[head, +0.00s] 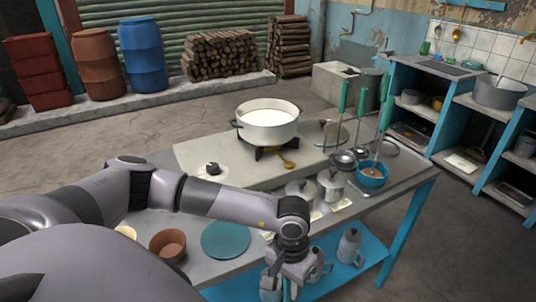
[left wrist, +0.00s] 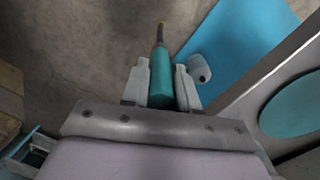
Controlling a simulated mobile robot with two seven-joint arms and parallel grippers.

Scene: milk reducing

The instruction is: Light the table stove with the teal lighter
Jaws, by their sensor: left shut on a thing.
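My left gripper (head: 284,283) hangs at the front edge of the table, low beside the blue lower shelf. In the left wrist view my left gripper (left wrist: 161,75) is shut on the teal lighter (left wrist: 161,78), whose handle sits between the fingers with its thin metal tip pointing away. The table stove (head: 214,160) is a pale slab on the table, with a dark knob (head: 213,168) at its front left. A white pot (head: 267,125) of white liquid stands on its black burner (head: 262,153). No flame shows under the pot. My right gripper is not in view.
A teal disc (head: 226,240) and a brown bowl (head: 168,245) lie near the table's front. Metal pots (head: 331,187), a blue bowl (head: 372,177) and upright green-handled ladles (head: 361,103) stand at the right. Mugs (head: 349,246) stand on the blue shelf (head: 335,278) below.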

